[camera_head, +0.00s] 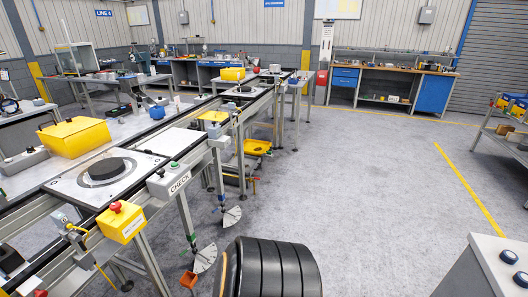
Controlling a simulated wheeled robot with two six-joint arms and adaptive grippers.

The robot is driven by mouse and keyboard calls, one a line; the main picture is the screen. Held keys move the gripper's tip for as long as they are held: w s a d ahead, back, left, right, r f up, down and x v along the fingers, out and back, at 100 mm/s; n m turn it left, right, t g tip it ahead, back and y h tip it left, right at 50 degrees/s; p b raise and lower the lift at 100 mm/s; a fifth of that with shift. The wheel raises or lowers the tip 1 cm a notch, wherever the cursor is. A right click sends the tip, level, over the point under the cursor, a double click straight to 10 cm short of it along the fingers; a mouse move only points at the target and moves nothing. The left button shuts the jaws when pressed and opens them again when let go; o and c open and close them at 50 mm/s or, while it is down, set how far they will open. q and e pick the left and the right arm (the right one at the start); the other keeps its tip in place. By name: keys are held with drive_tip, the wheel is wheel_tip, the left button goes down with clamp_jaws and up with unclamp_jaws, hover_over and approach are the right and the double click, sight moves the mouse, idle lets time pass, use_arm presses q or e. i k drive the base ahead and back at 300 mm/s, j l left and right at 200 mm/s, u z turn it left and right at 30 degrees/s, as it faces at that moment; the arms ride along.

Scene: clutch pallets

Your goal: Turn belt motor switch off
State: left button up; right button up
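No switch is readably labelled as the belt motor switch. On the near conveyor rail (160,203) is a yellow box (122,224) with a red mushroom button; its label is too small to read. Left of it is a small grey fitting (62,217) with a yellow cable. Further along the rail is a grey box (168,182) marked CHECK with a green button. At the lower right a grey cabinet (480,270) carries black round knobs (508,256), cut by the frame edge.
The grey floor (375,190) on the right is clear.

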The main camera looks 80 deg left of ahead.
sight(117, 206)
drive_tip(key=u, duration=4.05)
